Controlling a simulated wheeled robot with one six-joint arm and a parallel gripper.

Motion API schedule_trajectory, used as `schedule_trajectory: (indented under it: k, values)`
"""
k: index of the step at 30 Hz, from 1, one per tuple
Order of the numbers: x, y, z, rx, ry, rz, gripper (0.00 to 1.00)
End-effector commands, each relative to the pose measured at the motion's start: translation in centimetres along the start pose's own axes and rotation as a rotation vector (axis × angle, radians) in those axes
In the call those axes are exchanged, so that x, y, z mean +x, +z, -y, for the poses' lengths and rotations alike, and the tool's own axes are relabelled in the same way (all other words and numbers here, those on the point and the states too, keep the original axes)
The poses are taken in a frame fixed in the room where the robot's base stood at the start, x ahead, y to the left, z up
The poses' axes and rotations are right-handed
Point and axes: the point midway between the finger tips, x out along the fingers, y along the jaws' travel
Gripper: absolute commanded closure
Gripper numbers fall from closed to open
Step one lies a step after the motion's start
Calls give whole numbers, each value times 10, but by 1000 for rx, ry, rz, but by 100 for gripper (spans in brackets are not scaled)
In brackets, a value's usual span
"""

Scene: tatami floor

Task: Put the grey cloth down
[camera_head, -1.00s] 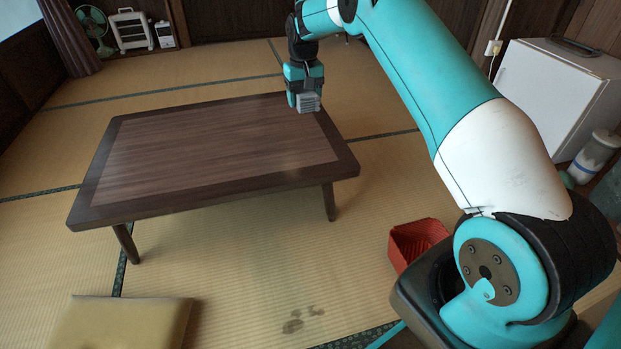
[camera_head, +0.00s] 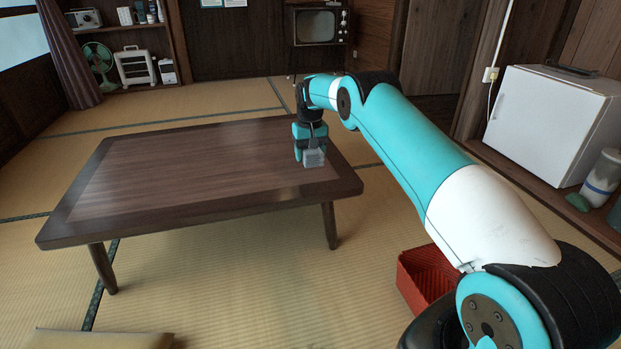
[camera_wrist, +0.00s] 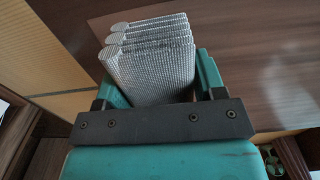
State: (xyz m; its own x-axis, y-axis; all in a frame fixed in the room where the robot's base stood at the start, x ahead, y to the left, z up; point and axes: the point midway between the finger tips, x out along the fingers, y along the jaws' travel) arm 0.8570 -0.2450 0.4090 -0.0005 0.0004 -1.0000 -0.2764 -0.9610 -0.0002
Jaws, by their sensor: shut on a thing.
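The grey cloth (camera_head: 314,159) is a small folded bundle with a woven texture. My gripper (camera_head: 309,148) is shut on it, and the cloth juts out beyond the jaws. In the wrist view the cloth (camera_wrist: 152,65) shows stacked folds between the two teal fingers of my gripper (camera_wrist: 160,78). In the head view my gripper points down over the right part of the low wooden table (camera_head: 185,165). I cannot tell whether the cloth touches the tabletop.
The tabletop is bare to the left of the cloth. A red basket (camera_head: 428,275) is on the floor beside my base. A floor cushion (camera_head: 100,340) lies at the lower left. A white fridge (camera_head: 552,120) stands at the right. A fan, heater and television are along the back.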

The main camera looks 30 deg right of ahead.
Motion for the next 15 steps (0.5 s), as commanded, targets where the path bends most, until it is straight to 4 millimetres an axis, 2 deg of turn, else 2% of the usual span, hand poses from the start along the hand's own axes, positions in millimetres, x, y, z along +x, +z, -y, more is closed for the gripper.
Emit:
schedule_trajectory:
  k: [5, 12, 15]
  values:
    - [14, 0, 0, 0, 0, 0, 55]
    - [57, 0, 0, 0, 0, 0, 55]
    - [63, 0, 0, 0, 0, 0, 55]
